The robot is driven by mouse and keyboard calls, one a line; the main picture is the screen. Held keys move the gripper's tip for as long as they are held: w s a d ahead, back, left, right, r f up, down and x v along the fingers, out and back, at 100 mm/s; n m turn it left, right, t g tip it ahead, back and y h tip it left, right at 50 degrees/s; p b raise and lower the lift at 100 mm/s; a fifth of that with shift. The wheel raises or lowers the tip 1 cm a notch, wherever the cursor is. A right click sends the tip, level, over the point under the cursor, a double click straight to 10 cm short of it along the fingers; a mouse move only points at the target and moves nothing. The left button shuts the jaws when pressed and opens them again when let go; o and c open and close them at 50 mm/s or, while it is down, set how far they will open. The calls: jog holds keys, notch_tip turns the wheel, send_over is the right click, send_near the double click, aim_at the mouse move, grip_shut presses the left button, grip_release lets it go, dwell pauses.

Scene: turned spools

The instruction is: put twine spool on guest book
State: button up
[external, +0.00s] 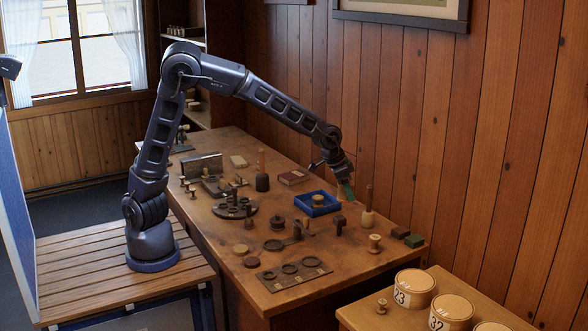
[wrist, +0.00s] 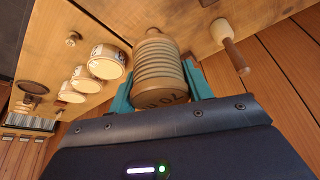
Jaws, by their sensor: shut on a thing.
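My gripper (external: 346,188) hangs above the right part of the workbench, beside the blue tray. In the wrist view its teal fingers (wrist: 160,88) are shut on a tan ribbed cylinder with dark lettering on its near end, which looks like the twine spool (wrist: 158,62). In the external view the held spool is too small or hidden to make out. A dark red book, apparently the guest book (external: 293,177), lies flat near the wall, left of my gripper and behind the tray. It does not show in the wrist view.
The blue tray (external: 306,211) holds a small wooden piece. A mallet (external: 368,216) stands upright right of my gripper. Small turned pieces and a dark round stand (external: 234,209) crowd the bench (external: 205,238). Numbered tins (external: 414,288) stand on a lower table in front.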

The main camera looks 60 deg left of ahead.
jog(key=w+a+r+n+y, duration=0.15)
jog(key=w+a+n, duration=0.25)
jog(key=w+a, duration=0.8)
jog(key=n+g+y, duration=0.2)
jog(key=n+y, duration=0.3)
jog(key=n, duration=0.8)
send_over(294, 172)
jog(key=s+d, duration=0.1)
jog(key=d, duration=0.1)
jog(key=shift+h, duration=0.25)
notch_tip(294, 172, down, 19)
jog(key=shift+s+r, duration=0.15)
jog(key=shift+r, duration=0.05)
jog(key=shift+f, duration=0.1)
jog(key=o, duration=1)
